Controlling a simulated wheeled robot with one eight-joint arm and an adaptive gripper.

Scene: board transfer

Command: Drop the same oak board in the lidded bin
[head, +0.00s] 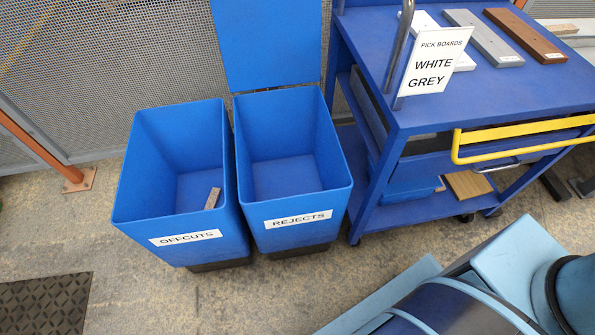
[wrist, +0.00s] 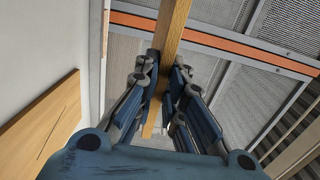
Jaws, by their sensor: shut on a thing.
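In the wrist view my gripper (wrist: 163,68) is shut on a long oak board (wrist: 173,25), its fingers on either side of it. The board runs from the top edge down between the fingers. My gripper and this board are not in the head view. In the head view the lidded bin is the blue one labelled REJECTS (head: 300,221). Its lid (head: 267,45) is raised upright at the back, and its inside looks empty.
The blue OFFCUTS bin (head: 185,238) stands against its left side, open, with a small piece (head: 212,198) inside. At right, a blue cart (head: 430,112) carries white, grey (head: 484,38) and brown (head: 526,36) boards, a pick sign (head: 437,62) and a yellow handle (head: 520,143).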

